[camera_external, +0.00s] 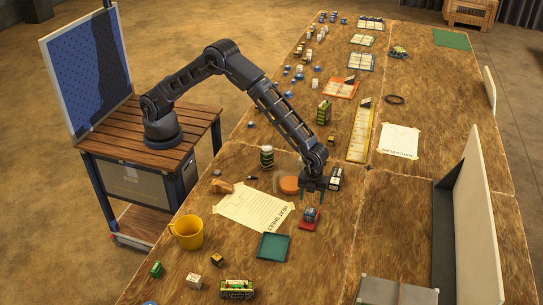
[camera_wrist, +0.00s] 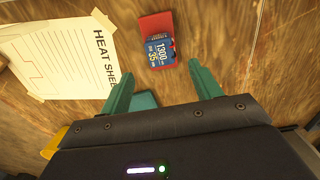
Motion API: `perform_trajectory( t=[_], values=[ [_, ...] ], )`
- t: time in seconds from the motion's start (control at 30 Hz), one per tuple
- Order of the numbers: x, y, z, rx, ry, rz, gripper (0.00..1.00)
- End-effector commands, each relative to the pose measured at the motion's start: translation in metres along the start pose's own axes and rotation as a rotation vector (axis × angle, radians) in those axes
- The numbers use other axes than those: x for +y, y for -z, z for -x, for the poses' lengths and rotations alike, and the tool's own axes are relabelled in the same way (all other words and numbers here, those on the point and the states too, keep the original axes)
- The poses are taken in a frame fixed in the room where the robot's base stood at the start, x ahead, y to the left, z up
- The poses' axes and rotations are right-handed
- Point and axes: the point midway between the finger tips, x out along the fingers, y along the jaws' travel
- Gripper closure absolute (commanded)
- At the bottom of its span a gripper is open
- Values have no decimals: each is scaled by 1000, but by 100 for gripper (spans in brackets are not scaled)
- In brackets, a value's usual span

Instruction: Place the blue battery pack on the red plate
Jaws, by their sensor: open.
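The blue battery pack (camera_external: 311,213), labelled with large numbers, overlaps the red plate (camera_external: 307,226) in the external view and appears to rest on it. In the wrist view the pack (camera_wrist: 160,53) covers part of the red plate (camera_wrist: 157,25), and bare red shows beyond it. My gripper (camera_external: 318,185) hangs above the table near them. In the wrist view its two green fingers (camera_wrist: 160,75) are wide apart and empty, with the pack just past the tips, not between them. The exact height gap is hard to tell.
The heat sheet paper (camera_external: 253,206) lies left of the plate. A teal plate (camera_external: 273,247) and a yellow mug (camera_external: 187,232) are nearer the front. An orange round object (camera_external: 289,186) and a dark green-striped can (camera_external: 267,157) stand behind. A grey-white panel (camera_external: 472,210) rises at right.

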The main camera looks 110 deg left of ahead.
Motion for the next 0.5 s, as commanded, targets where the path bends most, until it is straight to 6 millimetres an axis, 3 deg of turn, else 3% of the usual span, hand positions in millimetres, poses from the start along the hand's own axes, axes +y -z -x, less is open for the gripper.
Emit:
perform_trajectory(
  t=[0.37, 0.5],
  values=[
    [3, -4, 39, 1, 7, 17, 37],
    [16, -18, 76, 6, 26, 83, 37]
  ],
)
